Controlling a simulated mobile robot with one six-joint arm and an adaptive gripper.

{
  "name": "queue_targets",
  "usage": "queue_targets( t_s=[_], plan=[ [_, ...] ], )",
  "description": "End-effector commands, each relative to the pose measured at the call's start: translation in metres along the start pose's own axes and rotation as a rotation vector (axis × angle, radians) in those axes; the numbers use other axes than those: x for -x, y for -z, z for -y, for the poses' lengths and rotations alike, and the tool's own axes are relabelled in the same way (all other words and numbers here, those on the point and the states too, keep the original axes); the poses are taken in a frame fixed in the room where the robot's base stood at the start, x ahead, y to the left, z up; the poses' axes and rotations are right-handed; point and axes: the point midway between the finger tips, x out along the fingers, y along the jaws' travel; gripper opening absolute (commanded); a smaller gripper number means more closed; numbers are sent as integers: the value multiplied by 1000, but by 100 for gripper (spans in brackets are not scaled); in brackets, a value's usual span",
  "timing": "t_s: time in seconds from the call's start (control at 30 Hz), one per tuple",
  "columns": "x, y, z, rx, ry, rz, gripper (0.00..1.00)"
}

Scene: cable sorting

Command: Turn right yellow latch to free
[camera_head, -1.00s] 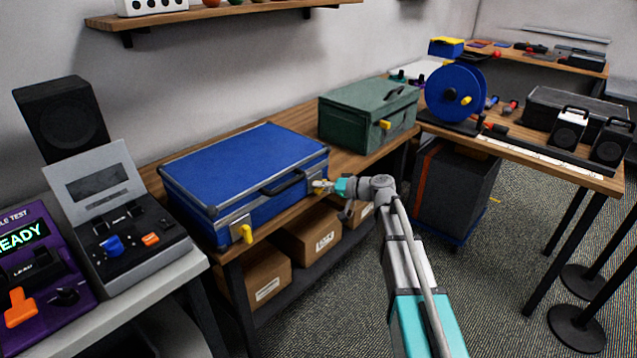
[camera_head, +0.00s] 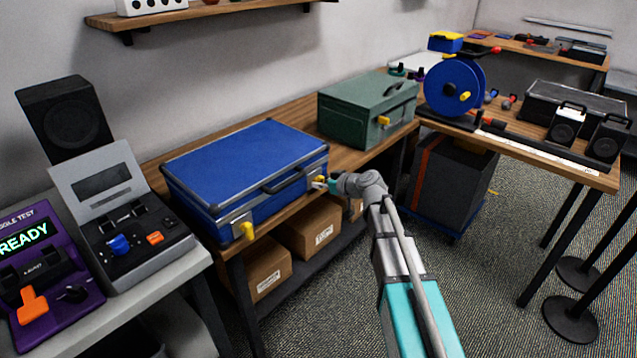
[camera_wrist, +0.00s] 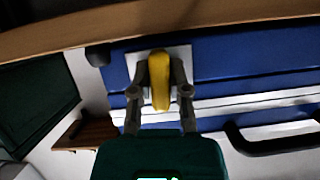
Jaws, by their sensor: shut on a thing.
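A blue case (camera_head: 245,163) lies closed on the wooden bench, its handle (camera_head: 283,181) on the front. The right yellow latch (camera_head: 319,178) is on the case's front, near its right corner. In the wrist view that latch (camera_wrist: 160,85) stands lengthwise over its pale metal plate (camera_wrist: 134,64), square to the case's seam. My gripper (camera_head: 322,184) is at this latch; its two dark fingers are on both sides of it in the wrist view (camera_wrist: 160,74), shut on it. The left yellow latch (camera_head: 247,231) hangs down at the front left corner.
A green case (camera_head: 365,108) stands behind right on the bench (camera_head: 345,163). Cardboard boxes (camera_head: 312,228) sit on the shelf below. A grey console (camera_head: 135,235) stands left of the blue case. A blue reel (camera_head: 453,90) is at the right. The floor in front is open.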

Motion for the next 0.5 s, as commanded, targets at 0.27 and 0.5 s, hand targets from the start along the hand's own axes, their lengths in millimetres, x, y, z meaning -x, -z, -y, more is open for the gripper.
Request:
queue_targets(
  t_s=[0.27, 0.5],
  plan=[
    [2, -1, -1, 94, -41, 6, 0],
    [1, -1, -1, 108, -48, 5, 0]
  ],
)
